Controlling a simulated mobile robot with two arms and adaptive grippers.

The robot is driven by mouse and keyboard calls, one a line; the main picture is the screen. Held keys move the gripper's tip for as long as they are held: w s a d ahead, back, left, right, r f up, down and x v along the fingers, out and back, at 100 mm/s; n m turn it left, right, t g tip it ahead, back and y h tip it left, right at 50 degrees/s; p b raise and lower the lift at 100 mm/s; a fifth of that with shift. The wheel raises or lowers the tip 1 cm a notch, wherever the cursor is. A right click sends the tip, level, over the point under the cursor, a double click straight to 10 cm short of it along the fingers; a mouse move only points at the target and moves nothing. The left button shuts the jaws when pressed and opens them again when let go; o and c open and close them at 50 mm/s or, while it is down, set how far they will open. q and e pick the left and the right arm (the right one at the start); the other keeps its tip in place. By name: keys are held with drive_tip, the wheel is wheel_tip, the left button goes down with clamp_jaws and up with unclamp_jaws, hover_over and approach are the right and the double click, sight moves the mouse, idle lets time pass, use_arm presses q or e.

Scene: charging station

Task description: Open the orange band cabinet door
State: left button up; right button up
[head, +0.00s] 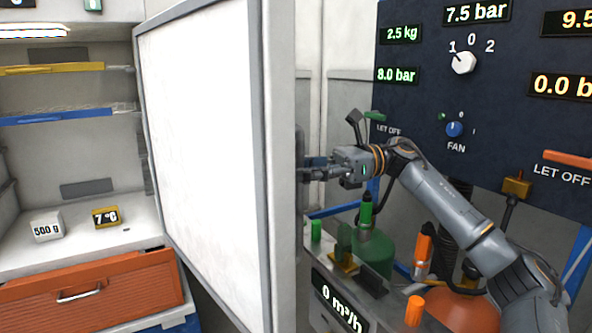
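A cabinet door (205,165), white with a grey frame, stands swung out from an open cabinet (85,180) on the left; its inner face is turned to me. No orange band shows on the visible side of the door. My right gripper (310,170) is at the far side of the door's free edge, beside a dark handle-like part (300,146). The door edge partly hides the fingertips, so I cannot tell whether they grip the handle. My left gripper is not in view.
Inside the cabinet are a 500 g block (47,227), a 7 °C block (106,216) and yellow and blue shelf bands. An orange drawer (90,290) sits below. A dark control panel (480,100), a green tank (374,255) and an orange tank (465,308) stand right.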

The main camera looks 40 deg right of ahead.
drive_tip(key=v, duration=1.2)
idle(0.5)
